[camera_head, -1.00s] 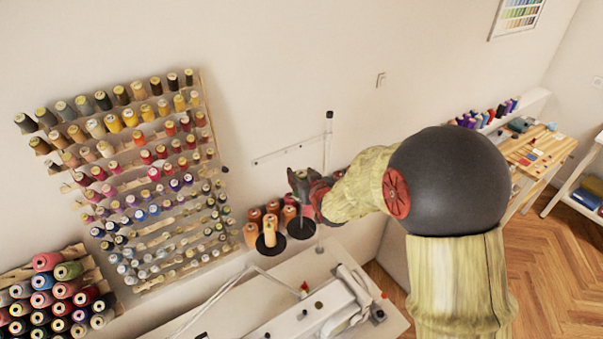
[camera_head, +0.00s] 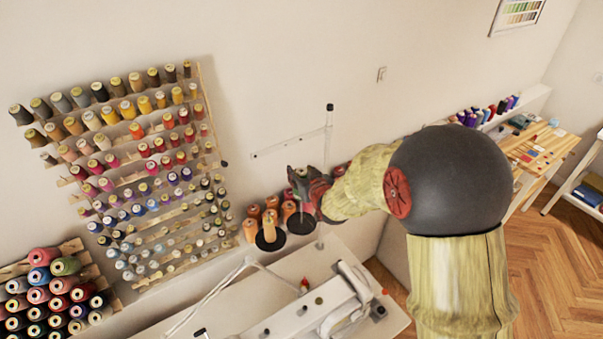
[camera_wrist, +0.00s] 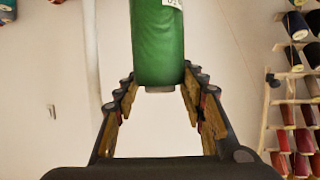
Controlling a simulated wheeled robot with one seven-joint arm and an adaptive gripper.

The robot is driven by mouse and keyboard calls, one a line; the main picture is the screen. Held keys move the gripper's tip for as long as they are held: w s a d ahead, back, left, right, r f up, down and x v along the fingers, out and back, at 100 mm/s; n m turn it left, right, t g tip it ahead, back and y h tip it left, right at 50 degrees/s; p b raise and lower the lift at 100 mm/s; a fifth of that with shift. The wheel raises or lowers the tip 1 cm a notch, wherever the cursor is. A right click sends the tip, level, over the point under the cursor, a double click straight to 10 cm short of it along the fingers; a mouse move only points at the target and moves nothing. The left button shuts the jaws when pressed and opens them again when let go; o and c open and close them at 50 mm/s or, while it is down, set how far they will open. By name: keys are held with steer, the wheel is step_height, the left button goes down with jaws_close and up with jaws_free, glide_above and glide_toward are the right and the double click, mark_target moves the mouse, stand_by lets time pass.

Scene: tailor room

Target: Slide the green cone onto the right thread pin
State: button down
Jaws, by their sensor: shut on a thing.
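The green cone (camera_wrist: 157,45) fills the top middle of the wrist view, with its narrow pale end toward my palm. My gripper (camera_wrist: 158,90) is shut on it, with a finger along each side. In the head view my gripper (camera_head: 304,186) is above the right black disc (camera_head: 300,225) of the thread stand, and only a small dark green part of the cone (camera_head: 302,172) shows. The right disc bears no cone. Its pin is thin and hard to make out below the gripper. The left disc (camera_head: 268,243) bears a tan-orange cone (camera_head: 269,228).
Several orange and red cones (camera_head: 254,212) stand behind the discs, close to my gripper. A white sewing machine (camera_head: 318,310) lies in front on its table. A thin upright pole (camera_head: 329,130) with a crossbar rises behind. A wall rack of spools (camera_head: 205,120) stands at left.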

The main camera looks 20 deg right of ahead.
steer(key=shift+f+b, duration=1)
steer(key=shift+b, duration=0.05)
step_height(320, 180, down, 13)
steer(key=b, duration=1.1)
steer(key=shift+r+b, duration=0.2)
steer(key=shift+b, duration=0.2)
steer(key=c, duration=1.1)
jaws_free()
steer(key=shift+c, duration=0.2)
stand_by(0.8)
steer(key=shift+o, duration=0.7)
